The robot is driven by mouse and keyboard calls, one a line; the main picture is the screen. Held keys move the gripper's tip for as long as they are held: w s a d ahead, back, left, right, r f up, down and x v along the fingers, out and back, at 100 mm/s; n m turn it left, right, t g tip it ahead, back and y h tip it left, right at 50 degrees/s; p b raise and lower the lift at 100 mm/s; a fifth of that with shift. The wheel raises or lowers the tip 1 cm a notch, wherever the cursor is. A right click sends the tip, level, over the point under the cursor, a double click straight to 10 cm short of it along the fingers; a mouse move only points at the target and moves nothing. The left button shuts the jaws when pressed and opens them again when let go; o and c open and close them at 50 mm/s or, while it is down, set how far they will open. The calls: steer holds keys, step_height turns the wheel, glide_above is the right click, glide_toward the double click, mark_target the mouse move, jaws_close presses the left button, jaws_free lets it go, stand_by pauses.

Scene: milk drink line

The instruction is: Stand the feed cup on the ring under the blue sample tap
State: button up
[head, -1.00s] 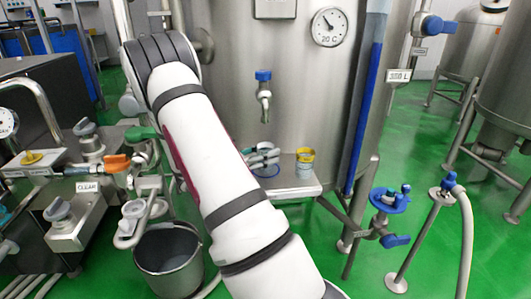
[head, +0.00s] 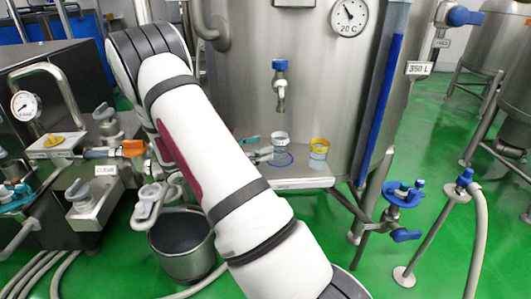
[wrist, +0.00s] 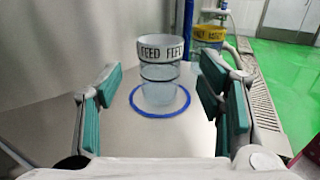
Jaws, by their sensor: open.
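The feed cup (wrist: 160,75) is a clear cup with a white band lettered FEED. It stands upright inside the blue ring (wrist: 134,107) on the steel shelf; in the head view the cup (head: 280,140) and ring (head: 291,162) sit below the blue sample tap (head: 280,85). My gripper (wrist: 161,98) is open, its teal pads apart to the left and right of the cup with clear space showing on both sides. In the head view the gripper (head: 254,148) is at the cup's left, partly hidden by my arm.
A yellow-banded cup (head: 319,149) stands just right of the feed cup. A grey bucket (head: 182,255) stands on the floor below left. A blue-handled valve (head: 403,193) is at the right.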

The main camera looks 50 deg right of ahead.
steer(key=shift+a+r, duration=0.25)
steer(key=shift+r, duration=0.05)
steer(key=s+a+r+m+y, duration=0.4)
steer(key=s+a+r+m, duration=0.1)
steer(key=s+a+r, duration=0.15)
steer(key=s+a+r+m+t+y, duration=0.1)
steer(key=s+a+m+t+y, duration=0.1)
steer(key=a, duration=0.7)
steer(key=s+a+r+m+t+y, duration=0.2)
steer(key=s+a+y, duration=0.4)
steer(key=s+a, duration=0.3)
steer(key=s+a+r+m+t+y, duration=0.1)
steer(key=s+a+m+t+y, duration=0.2)
steer(key=a, duration=0.6)
steer(key=s+t, duration=0.2)
steer(key=s, duration=0.1)
steer(key=shift+s+a+r+m+y, duration=0.15)
steer(key=shift+a+r+m+y, duration=0.05)
steer(key=shift+m+y, duration=0.2)
step_height(320, 180, up, 19)
steer(key=t+p, duration=0.3)
steer(key=p, duration=1.4)
